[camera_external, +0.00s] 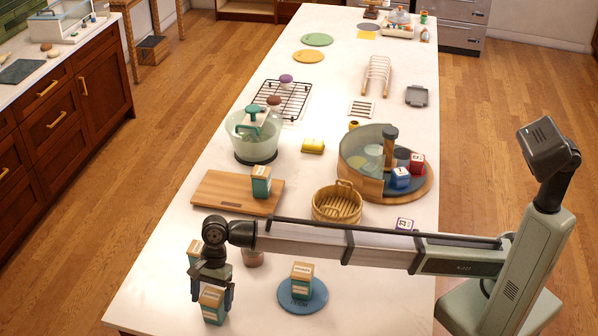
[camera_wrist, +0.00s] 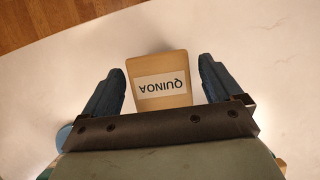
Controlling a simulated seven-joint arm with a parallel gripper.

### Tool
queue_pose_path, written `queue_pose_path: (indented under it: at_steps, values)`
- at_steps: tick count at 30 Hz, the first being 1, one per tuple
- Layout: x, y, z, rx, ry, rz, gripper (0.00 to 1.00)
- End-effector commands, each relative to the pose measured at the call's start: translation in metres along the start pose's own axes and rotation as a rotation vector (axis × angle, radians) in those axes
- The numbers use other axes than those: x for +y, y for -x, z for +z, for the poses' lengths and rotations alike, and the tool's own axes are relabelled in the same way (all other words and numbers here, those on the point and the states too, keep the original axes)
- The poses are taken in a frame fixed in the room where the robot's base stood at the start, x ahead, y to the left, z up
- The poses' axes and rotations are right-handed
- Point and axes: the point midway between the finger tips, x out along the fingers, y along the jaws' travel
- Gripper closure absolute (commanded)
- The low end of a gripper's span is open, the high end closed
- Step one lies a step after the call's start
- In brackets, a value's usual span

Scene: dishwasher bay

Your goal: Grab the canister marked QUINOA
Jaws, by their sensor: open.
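The canister marked QUINOA (camera_wrist: 160,97) shows in the wrist view with a tan top and a white label, upside down in the picture. My gripper (camera_wrist: 162,84) is open, with one dark finger on each side of it and a gap on both sides. In the external view, my gripper (camera_external: 211,285) points down at the near left end of the counter, at a teal canister with a tan top (camera_external: 212,305). That canister's label is too small to read there, but its place fits the QUINOA one.
A similar canister (camera_external: 301,272) stands on a blue round mat (camera_external: 318,298) to the right. Another (camera_external: 194,249) is partly hidden behind my gripper. One more (camera_external: 261,182) stands on a wooden board (camera_external: 215,190). A wicker basket (camera_external: 337,205) is farther back.

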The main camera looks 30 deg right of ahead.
Motion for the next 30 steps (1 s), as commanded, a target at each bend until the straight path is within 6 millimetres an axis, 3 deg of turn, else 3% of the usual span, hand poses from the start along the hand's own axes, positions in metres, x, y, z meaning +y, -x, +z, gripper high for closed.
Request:
queue_pose_path:
  at_steps: [2, 22, 30]
  values:
    - [-0.0001, 0.0002, -0.0001, 0.000, 0.000, 0.000, 0.08]
    - [-0.0001, 0.0004, -0.0003, 0.000, 0.000, 0.000, 0.72]
    - [-0.0004, 0.0028, 0.0009, 0.000, 0.000, 0.000, 0.72]
